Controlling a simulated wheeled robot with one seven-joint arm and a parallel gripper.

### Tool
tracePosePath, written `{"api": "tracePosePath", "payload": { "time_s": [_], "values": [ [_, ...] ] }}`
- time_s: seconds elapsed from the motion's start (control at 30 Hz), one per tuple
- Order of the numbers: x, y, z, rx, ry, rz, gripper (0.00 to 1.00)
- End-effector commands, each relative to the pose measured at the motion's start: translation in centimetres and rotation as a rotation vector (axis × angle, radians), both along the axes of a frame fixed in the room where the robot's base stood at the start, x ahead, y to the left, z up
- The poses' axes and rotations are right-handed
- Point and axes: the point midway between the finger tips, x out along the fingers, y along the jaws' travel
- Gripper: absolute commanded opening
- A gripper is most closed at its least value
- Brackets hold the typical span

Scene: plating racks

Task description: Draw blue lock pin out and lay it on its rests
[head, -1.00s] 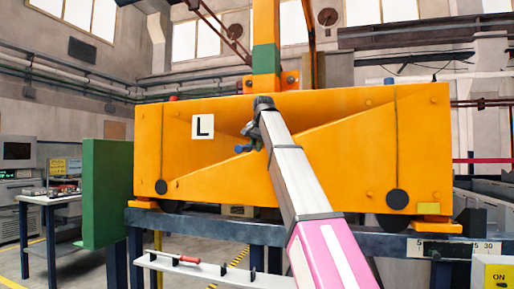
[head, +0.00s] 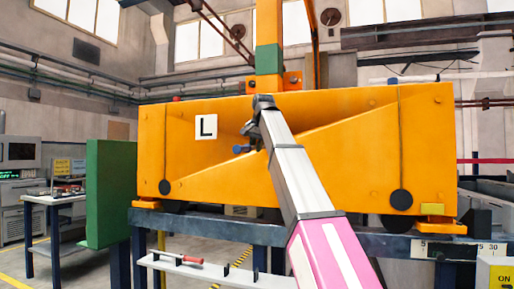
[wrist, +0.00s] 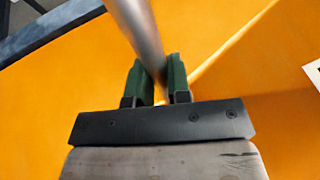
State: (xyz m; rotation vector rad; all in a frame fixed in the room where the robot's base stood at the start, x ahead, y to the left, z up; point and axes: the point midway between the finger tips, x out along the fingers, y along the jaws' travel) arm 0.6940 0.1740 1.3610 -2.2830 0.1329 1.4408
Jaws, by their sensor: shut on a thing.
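My gripper (wrist: 157,85) is shut, with its green fingers on either side of a grey metal rod (wrist: 138,30) that runs up out of the wrist view. In the head view, a small blue end of the lock pin (head: 241,149) shows just left of my dark wrist, in front of the orange beam (head: 350,120). My wrist and arm hide most of the pin and my fingertips there. A white shelf (head: 225,275) below the beam carries small black rests (head: 178,260). A red-handled pin (head: 191,259) lies at the shelf's left part.
A green panel (head: 108,195) stands left of the beam. A blue-grey steel frame (head: 370,240) runs under the beam. A table (head: 54,198) with small items stands at the far left. An orange and green post (head: 269,45) rises behind the beam's top.

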Motion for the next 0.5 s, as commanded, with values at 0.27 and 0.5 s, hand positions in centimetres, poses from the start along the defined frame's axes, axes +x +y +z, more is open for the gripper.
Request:
{"api": "tracePosePath", "payload": {
  "time_s": [0.27, 0.5],
  "values": [
    [-1.2, 0.4, 0.0, 0.001, -0.001, 0.0, 0.0],
    [-2.1, 0.8, 0.1, -0.001, -0.001, 0.001, 0.0]
  ]
}}
